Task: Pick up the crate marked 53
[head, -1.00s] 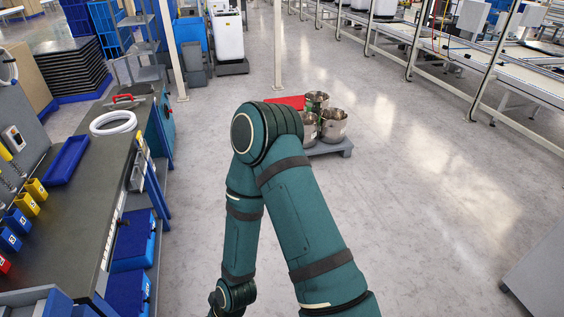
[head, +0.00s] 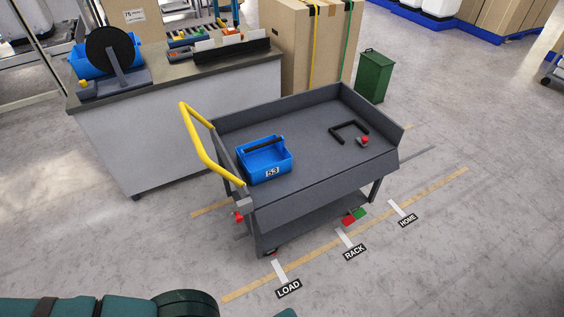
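In the head view, a small blue crate (head: 265,164) with a black handle bar across its top and a white label reading 53 stands upright on the top deck of a grey cart (head: 313,173). It sits at the cart's left end, near the yellow push handle (head: 200,150). No gripper touches it. Part of my green arm shows at the bottom left edge, well short of the cart. Neither of my grippers is in the picture.
A black U-shaped bracket (head: 347,131) and a small red-topped item (head: 362,141) lie on the cart's right half. A workbench (head: 180,130) stands close behind left, with cardboard boxes (head: 312,50) and a green bin (head: 374,76) behind.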

